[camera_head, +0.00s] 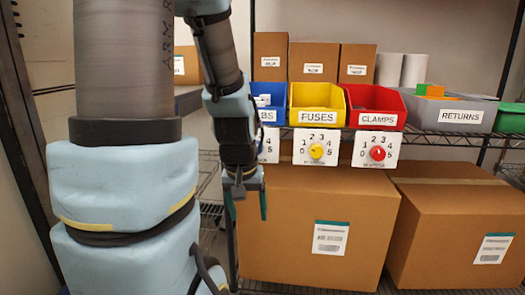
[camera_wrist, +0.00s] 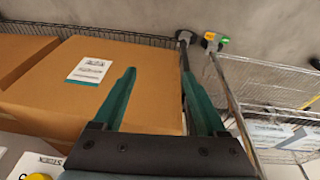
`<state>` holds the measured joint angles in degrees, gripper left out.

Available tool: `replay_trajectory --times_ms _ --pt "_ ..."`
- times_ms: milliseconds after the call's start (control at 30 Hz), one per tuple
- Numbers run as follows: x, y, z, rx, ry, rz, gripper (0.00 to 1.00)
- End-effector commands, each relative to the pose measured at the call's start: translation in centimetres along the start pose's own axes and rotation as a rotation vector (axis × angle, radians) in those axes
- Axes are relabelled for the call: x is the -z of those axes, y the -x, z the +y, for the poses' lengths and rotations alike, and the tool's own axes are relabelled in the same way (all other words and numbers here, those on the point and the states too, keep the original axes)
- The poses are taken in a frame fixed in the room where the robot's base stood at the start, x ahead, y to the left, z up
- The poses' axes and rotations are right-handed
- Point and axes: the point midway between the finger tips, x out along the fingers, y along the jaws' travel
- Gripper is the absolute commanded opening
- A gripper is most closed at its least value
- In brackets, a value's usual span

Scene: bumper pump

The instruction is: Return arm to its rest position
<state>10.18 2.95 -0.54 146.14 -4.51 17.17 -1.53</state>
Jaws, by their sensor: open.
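My gripper (camera_head: 247,205) hangs from my arm in front of the shelf, pointing down, at the left edge of a large cardboard box. Its two green fingers are apart with nothing between them. In the wrist view my gripper (camera_wrist: 160,105) is also open and empty, with the box behind its left finger. My arm fills the left of the head view and hides part of the shelf and part of the blue bin.
A blue bin (camera_head: 270,93), a yellow bin (camera_head: 317,99) and a red bin (camera_head: 374,101) stand on the shelf above dial plates. A grey returns bin (camera_head: 452,112) is to the right. Large boxes (camera_head: 290,240) (camera_head: 450,235) stand below.

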Motion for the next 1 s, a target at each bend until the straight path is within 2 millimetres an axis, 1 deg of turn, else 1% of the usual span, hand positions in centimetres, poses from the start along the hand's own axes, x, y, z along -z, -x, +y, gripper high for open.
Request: replay_trajectory --times_ms 33,100,133,200,367,467,567,700,1000 --pt "-0.9 0.5 -1.5 0.018 0.001 -0.036 0.74" --pt "-2.5 1.1 -3.4 0.044 -0.007 -0.095 0.74" --pt "-2.6 1.9 -3.5 0.047 -0.013 -0.105 0.74" --pt "-2.0 3.3 -3.1 0.043 -0.016 -0.101 0.74" --pt "-1.4 6.0 -2.9 0.043 -0.016 -0.100 0.74" --pt "-0.9 8.0 -2.8 0.042 -0.015 -0.100 0.74" --pt "-0.2 10.6 -2.6 0.042 -0.015 -0.099 0.74" --pt "0.8 14.8 -2.4 0.042 -0.015 -0.099 0.74" --pt "3.0 23.7 -2.0 0.042 -0.015 -0.098 0.74"
